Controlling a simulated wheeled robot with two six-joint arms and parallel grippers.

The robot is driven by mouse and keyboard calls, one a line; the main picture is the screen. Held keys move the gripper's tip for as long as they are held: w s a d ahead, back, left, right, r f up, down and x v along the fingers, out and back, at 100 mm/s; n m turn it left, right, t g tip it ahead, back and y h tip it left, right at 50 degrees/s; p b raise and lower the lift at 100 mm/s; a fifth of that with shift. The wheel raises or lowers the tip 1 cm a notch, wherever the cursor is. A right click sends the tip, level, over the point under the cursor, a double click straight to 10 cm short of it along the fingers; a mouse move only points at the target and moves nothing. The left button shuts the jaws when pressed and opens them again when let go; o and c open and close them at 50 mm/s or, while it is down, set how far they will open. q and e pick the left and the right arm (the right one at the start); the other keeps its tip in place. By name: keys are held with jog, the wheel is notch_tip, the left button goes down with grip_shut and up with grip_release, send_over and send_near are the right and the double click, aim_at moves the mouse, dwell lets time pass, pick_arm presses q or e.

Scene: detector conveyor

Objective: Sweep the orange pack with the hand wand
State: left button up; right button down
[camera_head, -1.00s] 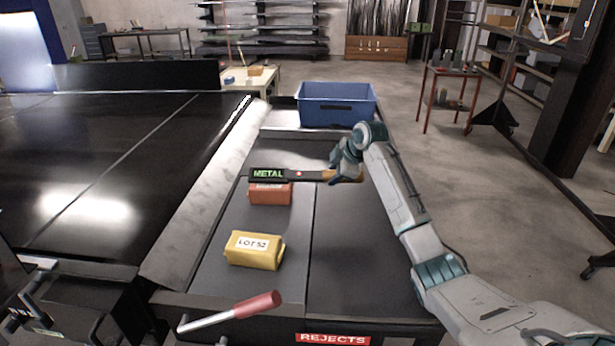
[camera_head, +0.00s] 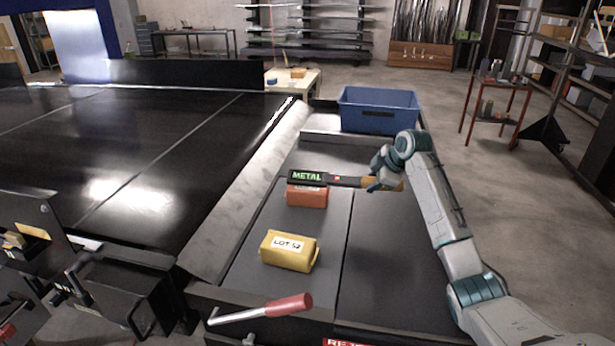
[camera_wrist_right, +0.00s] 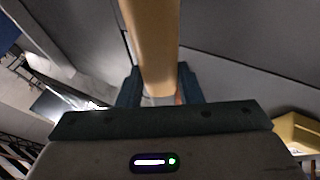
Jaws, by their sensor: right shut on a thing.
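The orange pack (camera_head: 307,197) lies on the grey surface beyond the yellow pack. The hand wand (camera_head: 345,181) extends left from my right gripper (camera_head: 384,180), its black head over the far top edge of the orange pack. Its display reads METAL in green. I cannot tell whether the wand touches the pack. My right gripper is shut on the wand's tan handle, which also shows in the right wrist view (camera_wrist_right: 152,45). My left gripper is not in view.
A yellow pack (camera_head: 289,251) labelled LOT 52 lies nearer me; part of it shows in the right wrist view (camera_wrist_right: 298,132). A blue bin (camera_head: 379,111) stands at the far end. A red-handled lever (camera_head: 288,305) is at the front edge. The black conveyor (camera_head: 120,150) runs along the left.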

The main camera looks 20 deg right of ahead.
jog(key=shift+r, duration=0.1)
jog(key=shift+r, duration=2.95)
